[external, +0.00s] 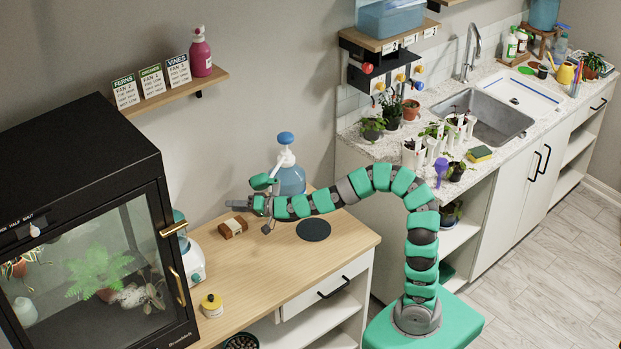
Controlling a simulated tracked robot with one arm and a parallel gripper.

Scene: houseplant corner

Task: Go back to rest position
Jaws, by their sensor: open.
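My gripper (250,202) is at the end of my green and grey arm, above the wooden counter (335,254). It points left, and its jaws are open with nothing visible between them. My arm rises from my green base at the lower right, arches over and reaches left across the counter. A blue pump bottle (291,181) stands just behind the gripper, partly hidden by it. A small brown box (233,227) lies on the counter below and left of the gripper, apart from it.
A black terrarium cabinet (75,150) stands at the left. A black round mat (314,230) lies below my arm. A yellow-lidded jar (211,306) stands near the counter's front. A sink (490,117) and several potted plants are at the right. The floor (545,270) at right is clear.

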